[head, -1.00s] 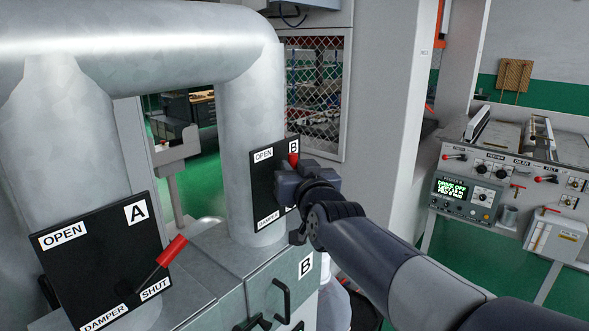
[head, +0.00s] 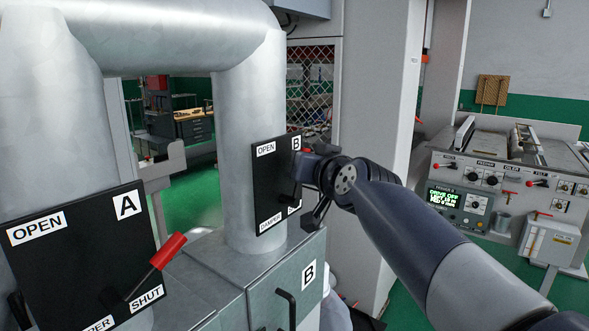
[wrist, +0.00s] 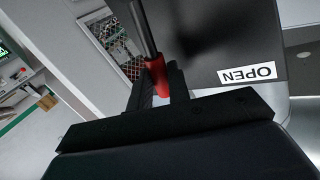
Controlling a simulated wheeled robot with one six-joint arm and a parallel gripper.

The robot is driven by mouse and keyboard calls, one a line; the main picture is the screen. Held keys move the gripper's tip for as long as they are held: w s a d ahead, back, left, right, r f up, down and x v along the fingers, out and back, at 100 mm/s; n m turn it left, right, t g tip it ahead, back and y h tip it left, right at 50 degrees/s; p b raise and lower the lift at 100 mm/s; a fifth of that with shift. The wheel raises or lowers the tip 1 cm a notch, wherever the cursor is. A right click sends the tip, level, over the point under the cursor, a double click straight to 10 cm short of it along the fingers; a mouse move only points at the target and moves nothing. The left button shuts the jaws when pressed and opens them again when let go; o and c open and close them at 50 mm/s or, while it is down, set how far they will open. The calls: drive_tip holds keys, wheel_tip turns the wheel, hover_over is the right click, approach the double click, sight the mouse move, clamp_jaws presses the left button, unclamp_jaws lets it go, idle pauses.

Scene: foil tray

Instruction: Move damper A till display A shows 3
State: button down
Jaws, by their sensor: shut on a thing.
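Damper A's black plate (head: 60,240) is at the lower left in the head view, marked OPEN at top left and SHUT at lower right. Its red-handled lever (head: 168,251) points up and right, just above the SHUT label, with nothing holding it. Damper B's black plate (head: 270,185) is on the pipe to the right. My gripper (head: 308,155) is at that plate's right edge. In the wrist view its fingers (wrist: 152,85) are shut on damper B's red handle (wrist: 156,78). Display A is not visible.
Large grey pipes (head: 255,110) rise from a metal cabinet (head: 265,275) with a black handle (head: 285,305). A control console (head: 500,205) with a lit green screen (head: 457,197) stands at the right. My arm crosses the space between.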

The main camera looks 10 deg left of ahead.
drive_tip(key=shift+w+d+f+m+g, duration=0.15)
drive_tip(key=shift+w+m+g, duration=0.15)
drive_tip(key=shift+w+m, duration=0.1)
drive_tip(key=c, duration=1.6)
unclamp_jaws()
drive_tip(key=shift+s, duration=0.1)
drive_tip(key=b+v, duration=0.2)
drive_tip(key=v, duration=0.8)
drive_tip(key=shift+s+d+r+b, duration=0.2)
drive_tip(key=shift+s+b, duration=0.1)
drive_tip(key=shift+b, duration=0.1)
drive_tip(key=p+x, duration=0.2)
drive_tip(key=x, duration=0.8)
drive_tip(key=shift+w+a+p, duration=0.15)
drive_tip(key=shift+a+p, duration=0.15)
drive_tip(key=shift+p, duration=0.05)
